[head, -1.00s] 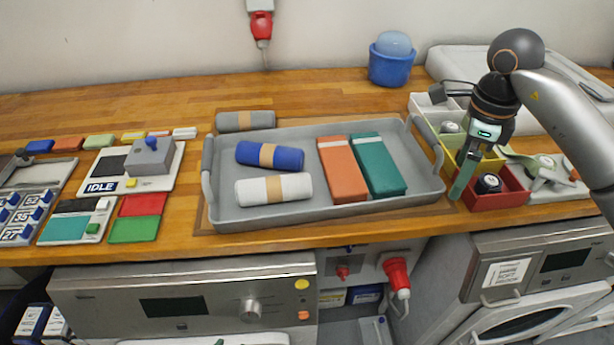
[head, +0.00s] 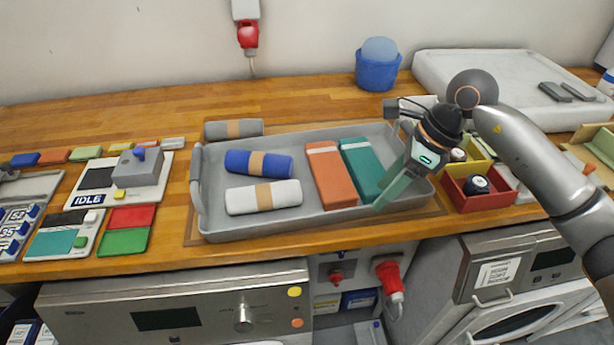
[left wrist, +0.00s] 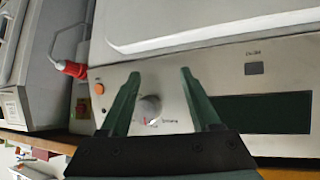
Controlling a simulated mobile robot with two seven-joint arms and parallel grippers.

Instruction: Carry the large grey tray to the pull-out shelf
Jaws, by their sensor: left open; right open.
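The large grey tray (head: 330,217) sits on the wooden counter. It holds a blue roll (head: 258,163), a white roll (head: 263,197), an orange folded pack (head: 331,176) and a teal folded pack (head: 360,166). Its left handle (head: 195,180) is clear; its right end is partly hidden by my right gripper. My right gripper (head: 388,196) is open, tilted over the tray's right end; contact cannot be told. My left gripper (left wrist: 160,72) is open and empty in the left wrist view, before a machine's front panel. I cannot make out a pull-out shelf.
A grey roll (head: 233,129) lies behind the tray. A panel marked IDLE (head: 88,198) is to its left, and a red bin (head: 478,198) to its right. A blue bucket (head: 377,71) stands behind. A red plug (head: 390,277) protrudes below the counter.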

